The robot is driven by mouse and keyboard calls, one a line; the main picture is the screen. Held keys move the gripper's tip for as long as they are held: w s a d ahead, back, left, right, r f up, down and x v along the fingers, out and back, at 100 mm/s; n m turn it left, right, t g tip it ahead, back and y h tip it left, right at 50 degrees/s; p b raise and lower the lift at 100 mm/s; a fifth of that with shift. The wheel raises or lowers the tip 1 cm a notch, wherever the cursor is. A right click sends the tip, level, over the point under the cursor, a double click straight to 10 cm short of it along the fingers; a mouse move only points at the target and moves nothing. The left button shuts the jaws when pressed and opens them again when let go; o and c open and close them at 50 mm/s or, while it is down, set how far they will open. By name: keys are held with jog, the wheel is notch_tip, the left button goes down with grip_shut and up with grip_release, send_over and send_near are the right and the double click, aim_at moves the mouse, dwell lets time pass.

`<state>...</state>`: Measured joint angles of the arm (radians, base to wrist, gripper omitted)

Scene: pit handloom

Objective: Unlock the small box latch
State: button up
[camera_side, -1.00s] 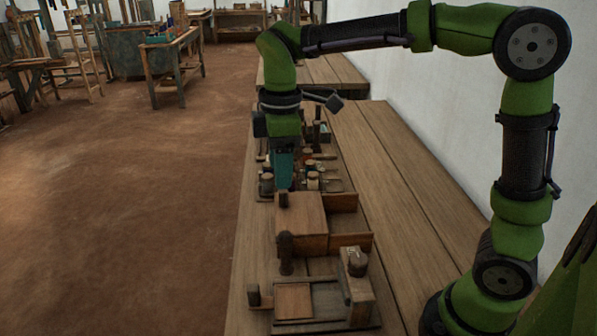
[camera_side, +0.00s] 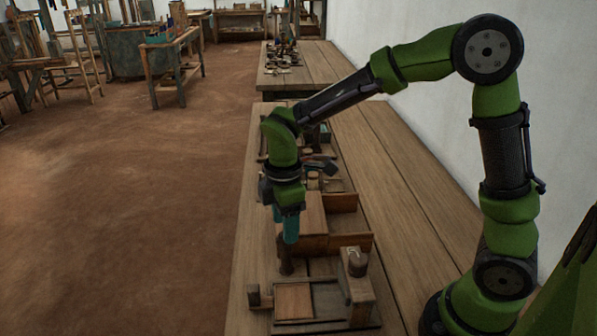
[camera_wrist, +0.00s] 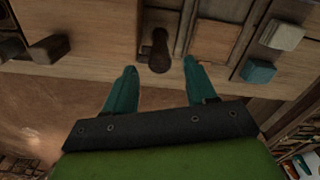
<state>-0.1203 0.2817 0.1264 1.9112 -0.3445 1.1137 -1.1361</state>
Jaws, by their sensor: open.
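A wooden box (camera_side: 314,219) with an open compartment on its right stands on the bench in the side view. A dark, round-topped peg (camera_side: 286,262) stands at its near side; I take it for the latch handle, though its fixing cannot be made out. My gripper (camera_side: 288,241) points down just above the peg, its teal fingers hiding part of the box. In the wrist view the dark peg (camera_wrist: 160,50) lies between and slightly beyond the tips of my open gripper (camera_wrist: 160,67). The fingers are apart and hold nothing.
A low wooden fixture with a flat panel (camera_side: 293,301) and an upright block (camera_side: 356,290) stands nearest the camera. Small parts crowd the bench behind the box. The bench's right side (camera_side: 410,210) is clear toward the wall.

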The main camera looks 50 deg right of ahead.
jog(key=shift+f, duration=1.35)
jog(key=shift+c, duration=0.5)
grip_shut()
